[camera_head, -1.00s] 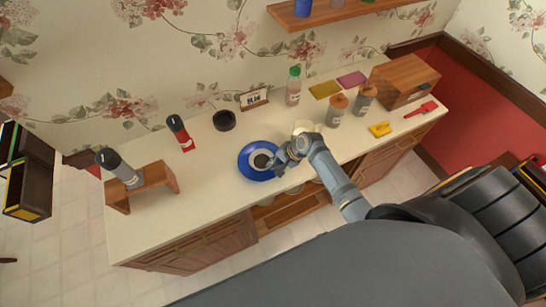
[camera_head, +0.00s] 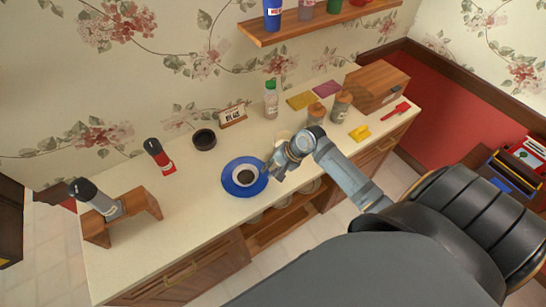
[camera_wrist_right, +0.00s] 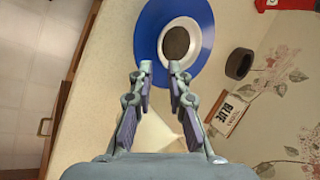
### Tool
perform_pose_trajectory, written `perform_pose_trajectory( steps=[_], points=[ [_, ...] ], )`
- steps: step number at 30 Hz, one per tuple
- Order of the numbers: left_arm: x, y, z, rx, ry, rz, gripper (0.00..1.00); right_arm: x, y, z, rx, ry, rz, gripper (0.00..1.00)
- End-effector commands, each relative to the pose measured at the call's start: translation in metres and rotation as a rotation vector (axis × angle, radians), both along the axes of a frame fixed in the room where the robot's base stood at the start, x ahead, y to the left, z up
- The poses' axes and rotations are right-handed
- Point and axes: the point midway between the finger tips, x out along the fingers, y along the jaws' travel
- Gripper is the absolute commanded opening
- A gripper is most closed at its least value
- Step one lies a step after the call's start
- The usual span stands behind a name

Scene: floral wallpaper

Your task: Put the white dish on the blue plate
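The white dish (camera_head: 235,183) with a dark round inside sits on the blue plate (camera_head: 229,189) on the counter. The dish also shows in the right wrist view (camera_wrist_right: 194,51), upright inside the blue plate's rim (camera_wrist_right: 148,28). My right gripper (camera_head: 268,170) is just to the right of the dish, over the plate's edge. In the right wrist view its two fingers (camera_wrist_right: 160,68) are apart with nothing gripped between them. One fingertip overlaps the dish's near rim in that view; I cannot tell if they touch. My left gripper is not in view.
A wooden stand (camera_head: 146,203) is at left. A cream object (camera_wrist_right: 155,134) lies below the gripper.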

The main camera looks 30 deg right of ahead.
Motion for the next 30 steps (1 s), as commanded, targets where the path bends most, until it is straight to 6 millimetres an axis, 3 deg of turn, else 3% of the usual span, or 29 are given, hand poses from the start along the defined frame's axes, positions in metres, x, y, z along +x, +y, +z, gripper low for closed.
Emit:
perform_pose_trajectory(
  steps=[7,24,26,30],
  points=[
    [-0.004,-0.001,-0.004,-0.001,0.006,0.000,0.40,-0.009,-0.011,0.024,-0.001,0.000,0.001,0.17],
    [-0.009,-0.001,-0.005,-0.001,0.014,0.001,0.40,-0.011,-0.011,0.026,-0.001,-0.001,0.004,0.17],
    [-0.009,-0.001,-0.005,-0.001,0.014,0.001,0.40,-0.016,-0.007,0.024,-0.022,-0.011,0.036,0.17],
    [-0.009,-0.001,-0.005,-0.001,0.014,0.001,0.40,-0.045,0.010,0.015,-0.186,-0.089,0.260,0.17]
  ],
)
